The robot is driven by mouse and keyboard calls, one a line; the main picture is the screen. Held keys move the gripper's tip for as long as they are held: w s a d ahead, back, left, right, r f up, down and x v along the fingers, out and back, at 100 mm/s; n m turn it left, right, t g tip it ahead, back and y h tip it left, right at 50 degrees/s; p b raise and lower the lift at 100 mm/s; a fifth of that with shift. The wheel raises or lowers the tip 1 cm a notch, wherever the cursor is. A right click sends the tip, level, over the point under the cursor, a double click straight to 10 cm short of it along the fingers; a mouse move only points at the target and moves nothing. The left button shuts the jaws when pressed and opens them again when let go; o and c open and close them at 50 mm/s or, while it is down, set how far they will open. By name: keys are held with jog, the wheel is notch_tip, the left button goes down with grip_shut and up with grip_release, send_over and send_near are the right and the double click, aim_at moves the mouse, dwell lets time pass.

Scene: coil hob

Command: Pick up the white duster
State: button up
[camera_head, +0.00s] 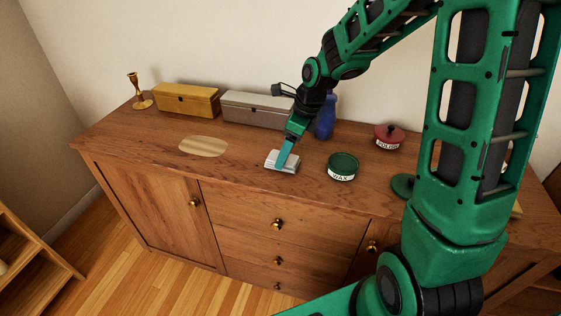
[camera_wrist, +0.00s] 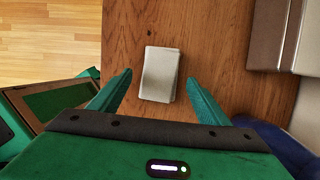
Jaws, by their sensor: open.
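The white duster (camera_head: 283,161) lies flat on the wooden sideboard top, near the middle of its front edge. It looks like a folded cloth. In the wrist view the duster (camera_wrist: 160,73) lies ahead of and between my two green fingers. My gripper (camera_head: 284,157) is open and empty, over the duster in the head view. In the wrist view my gripper (camera_wrist: 159,90) has one finger on each side of the duster, with a gap to each. I cannot tell the exact height of the fingertips above the top.
A green wax tin (camera_head: 343,168) stands right of the duster, and a red polish tin (camera_head: 389,138) behind it. A blue vase (camera_head: 326,118), grey box (camera_head: 258,108) and yellow box (camera_head: 187,99) stand at the back. A brass candlestick (camera_head: 138,92) is far left. A pale oval patch (camera_head: 203,146) lies left.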

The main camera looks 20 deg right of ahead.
jog(key=shift+x, duration=1.5)
jog(key=c, duration=1.1)
jog(key=shift+c, duration=0.2)
jog(key=shift+r, duration=0.1)
